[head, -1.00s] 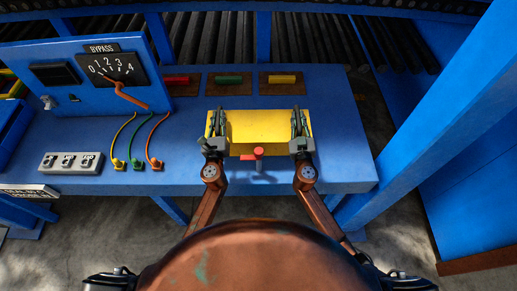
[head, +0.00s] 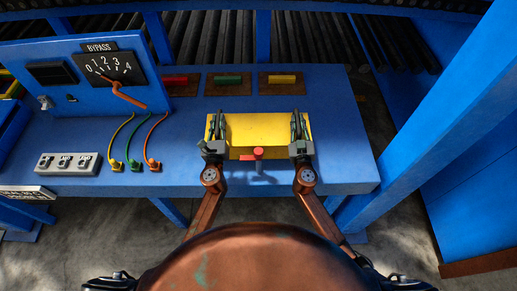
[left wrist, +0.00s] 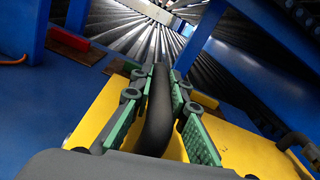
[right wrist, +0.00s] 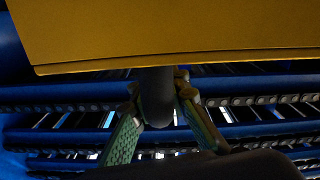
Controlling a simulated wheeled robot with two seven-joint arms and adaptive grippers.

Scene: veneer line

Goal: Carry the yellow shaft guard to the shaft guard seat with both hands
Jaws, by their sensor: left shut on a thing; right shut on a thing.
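The yellow shaft guard (head: 255,130) is a wide yellow piece over the blue bench, between my two grippers. My left gripper (head: 217,127) is at its left end. In the left wrist view, the green-padded fingers are shut around a black curved handle (left wrist: 158,115) on the yellow guard (left wrist: 240,150). My right gripper (head: 298,127) is at its right end. In the right wrist view, the fingers flank a black handle (right wrist: 155,92) beside the yellow guard (right wrist: 180,30). I cannot make out the shaft guard seat. Whether the guard touches the bench is unclear.
A red-topped knob (head: 258,153) is at the guard's front edge. Red, green and yellow pieces (head: 228,80) lie on brown pads behind. A gauge panel (head: 108,68), coloured hoses (head: 131,163) and a switch box (head: 67,163) are left. A blue post (head: 420,120) rises right.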

